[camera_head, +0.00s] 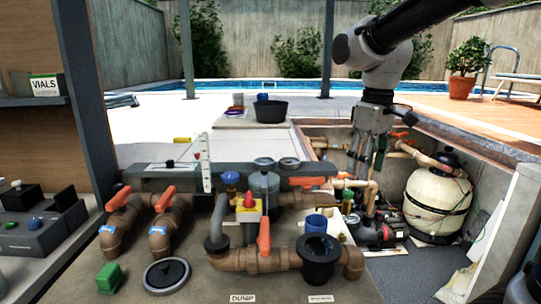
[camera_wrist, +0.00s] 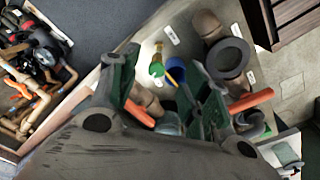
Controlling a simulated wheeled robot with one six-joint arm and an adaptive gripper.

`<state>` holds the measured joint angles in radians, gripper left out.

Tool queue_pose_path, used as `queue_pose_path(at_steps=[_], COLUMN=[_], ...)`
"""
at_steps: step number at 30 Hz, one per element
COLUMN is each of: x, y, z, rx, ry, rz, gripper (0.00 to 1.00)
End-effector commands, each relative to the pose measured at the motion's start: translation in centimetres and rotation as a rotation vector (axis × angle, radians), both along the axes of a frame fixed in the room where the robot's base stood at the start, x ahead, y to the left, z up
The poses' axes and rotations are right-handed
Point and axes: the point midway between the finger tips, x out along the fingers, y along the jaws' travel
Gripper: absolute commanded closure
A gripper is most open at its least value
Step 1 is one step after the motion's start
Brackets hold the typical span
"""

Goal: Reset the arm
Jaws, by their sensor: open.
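My gripper (camera_head: 366,160) hangs from my arm at the right of the head view, pointing down above the pump area. In the wrist view its two green-padded fingers (camera_wrist: 165,78) are spread apart, with nothing held between them.
Brown pipes with orange valve handles (camera_head: 264,238) and a black open collar (camera_head: 318,260) fill the front bench. A black pump (camera_head: 372,232) and a cream filter tank (camera_head: 437,204) stand in the pit. A black lid (camera_head: 166,275) and green block (camera_head: 109,278) lie front left.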

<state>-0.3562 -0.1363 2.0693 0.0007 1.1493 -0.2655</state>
Motion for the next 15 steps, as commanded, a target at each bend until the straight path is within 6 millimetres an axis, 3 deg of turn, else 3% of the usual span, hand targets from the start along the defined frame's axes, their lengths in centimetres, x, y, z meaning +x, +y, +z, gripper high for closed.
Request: queue_pose_path(at_steps=[9,12,15], x=[-11.1,-14.2,-15.8], y=[-9.1,-11.0,-12.2], z=[-2.7,-3.4,-3.2], rx=[0.085,0.099,0.108], ry=[-0.163,-0.215,-0.259], rz=[-0.459,-0.531,-0.578], gripper=[0.52,0.52,0.52])
